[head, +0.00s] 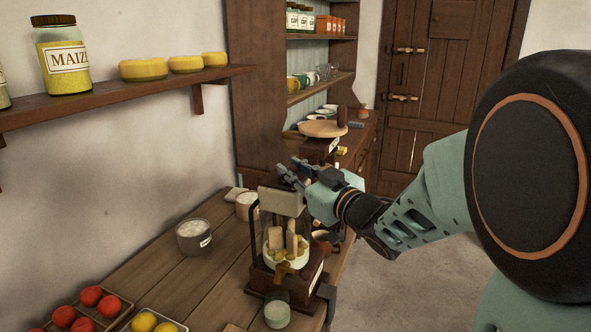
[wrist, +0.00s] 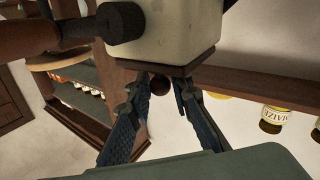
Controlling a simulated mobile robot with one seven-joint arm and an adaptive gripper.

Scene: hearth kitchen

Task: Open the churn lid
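The churn is a clear jar on a dark wooden base (head: 265,281), with pale paddles and yellowish pieces inside. A cream block (head: 280,201) tops it and looks tilted. In the wrist view, the cream block (wrist: 165,30) has a dark brown plate (wrist: 190,66) with a small round dark knob (wrist: 159,87). My gripper (head: 290,172) is just above the block in the head view. In the wrist view, its two fingers (wrist: 162,83) are apart, one on each side of the knob. I cannot tell whether they touch it. Nothing is clearly gripped.
A dark crank hub (wrist: 120,22) juts from the block in the wrist view. A grey pot (head: 193,238) and a small green jar (head: 277,314) stand near the churn on the plank counter (head: 165,280). A wall shelf (head: 120,100) with a maize jar (head: 62,62) is left.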

